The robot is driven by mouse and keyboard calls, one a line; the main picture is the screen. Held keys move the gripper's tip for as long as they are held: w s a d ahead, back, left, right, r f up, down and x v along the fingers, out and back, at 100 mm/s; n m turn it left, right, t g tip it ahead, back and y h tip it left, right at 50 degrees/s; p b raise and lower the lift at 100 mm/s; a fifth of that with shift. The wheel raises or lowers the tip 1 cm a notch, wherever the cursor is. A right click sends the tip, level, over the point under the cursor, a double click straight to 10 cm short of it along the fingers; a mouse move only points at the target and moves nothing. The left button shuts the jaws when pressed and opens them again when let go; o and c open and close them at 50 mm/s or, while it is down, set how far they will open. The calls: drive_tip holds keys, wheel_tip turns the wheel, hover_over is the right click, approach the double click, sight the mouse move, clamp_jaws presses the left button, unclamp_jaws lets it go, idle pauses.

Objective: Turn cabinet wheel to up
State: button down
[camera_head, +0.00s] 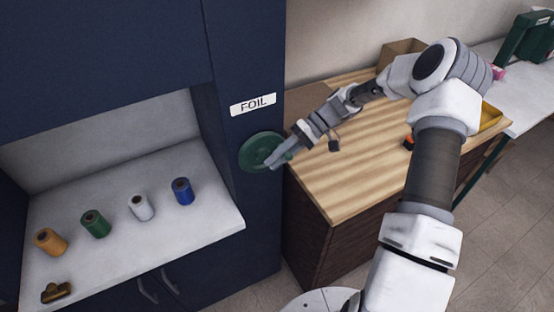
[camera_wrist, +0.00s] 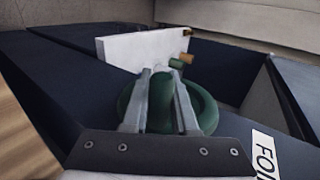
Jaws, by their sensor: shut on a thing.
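The cabinet wheel (camera_head: 258,150) is green and round. It is mounted on the dark blue cabinet front, just below a white label (camera_head: 253,104) reading FOIL. My gripper (camera_head: 274,163) reaches it from the right, with its fingers at the wheel's right side. In the wrist view the wheel (camera_wrist: 207,108) lies behind and between the two fingers of my gripper (camera_wrist: 161,88). The fingers are shut on a green part of the wheel near its middle. The fingers hide part of the wheel, and I cannot tell which way it is turned.
A white shelf (camera_head: 190,225) left of the wheel holds orange, green, white and blue spools (camera_head: 182,191) and a brown clip (camera_head: 56,291). A wooden worktop (camera_head: 345,185) lies under my arm, with a cardboard box (camera_head: 400,50) at its back. Door handles (camera_head: 148,288) stick out below the shelf.

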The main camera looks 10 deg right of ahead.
drive_tip(key=shift+s+f, duration=0.15)
drive_tip(key=shift+f, duration=0.05)
drive_tip(key=c, duration=0.7)
unclamp_jaws()
drive_tip(key=shift+r, duration=0.1)
drive_tip(key=b+v, duration=0.1)
drive_tip(key=v, duration=1.6)
drive_tip(key=shift+d+b, duration=0.15)
drive_tip(key=shift+b, duration=0.2)
drive_tip(key=shift+r, duration=0.1)
